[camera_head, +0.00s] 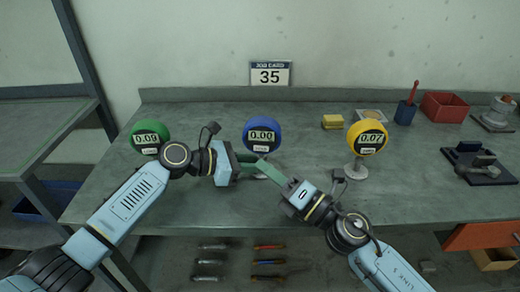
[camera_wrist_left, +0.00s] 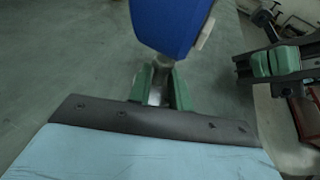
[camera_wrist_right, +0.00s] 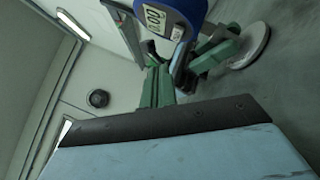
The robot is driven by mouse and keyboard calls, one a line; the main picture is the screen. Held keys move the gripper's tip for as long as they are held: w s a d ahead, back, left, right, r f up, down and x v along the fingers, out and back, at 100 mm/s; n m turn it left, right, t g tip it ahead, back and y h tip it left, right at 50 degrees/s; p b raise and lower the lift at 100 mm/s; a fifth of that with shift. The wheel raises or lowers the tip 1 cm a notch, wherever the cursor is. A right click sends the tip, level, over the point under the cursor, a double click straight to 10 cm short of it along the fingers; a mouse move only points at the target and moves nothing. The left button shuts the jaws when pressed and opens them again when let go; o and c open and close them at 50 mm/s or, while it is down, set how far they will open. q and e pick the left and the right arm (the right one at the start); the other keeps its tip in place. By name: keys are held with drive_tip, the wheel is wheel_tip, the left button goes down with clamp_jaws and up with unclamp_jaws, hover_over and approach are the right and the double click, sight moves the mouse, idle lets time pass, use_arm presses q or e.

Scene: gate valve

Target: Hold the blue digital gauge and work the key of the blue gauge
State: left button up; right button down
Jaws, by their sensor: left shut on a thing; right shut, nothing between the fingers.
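The blue digital gauge (camera_head: 262,132) stands upright mid-bench, its display reading 0.00. Its pale key (camera_head: 261,148) is below the display; the key also shows in the right wrist view (camera_wrist_right: 176,33). My left gripper (camera_wrist_left: 160,82) is shut on the gauge's stem, just below the blue head (camera_wrist_left: 170,25). My right gripper (camera_wrist_right: 156,66) is shut and empty, its green fingertips in front of and slightly below the gauge's face (camera_wrist_right: 155,16). I cannot tell whether they touch it. The stem is partly hidden by the fingers.
A green gauge (camera_head: 149,131) reading 0.09 stands left, behind my left arm. A yellow gauge (camera_head: 367,132) reading 0.07 stands right, near my right wrist. The bench front (camera_head: 200,205) is clear.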

use_arm(q)
drive_tip(key=shift+r, duration=0.1)
use_arm(e)
drive_tip(key=shift+s+d, duration=0.15)
drive_tip(key=shift+s, duration=1.2)
use_arm(q)
drive_tip(key=o, duration=0.8)
drive_tip(key=shift+o, duration=0.2)
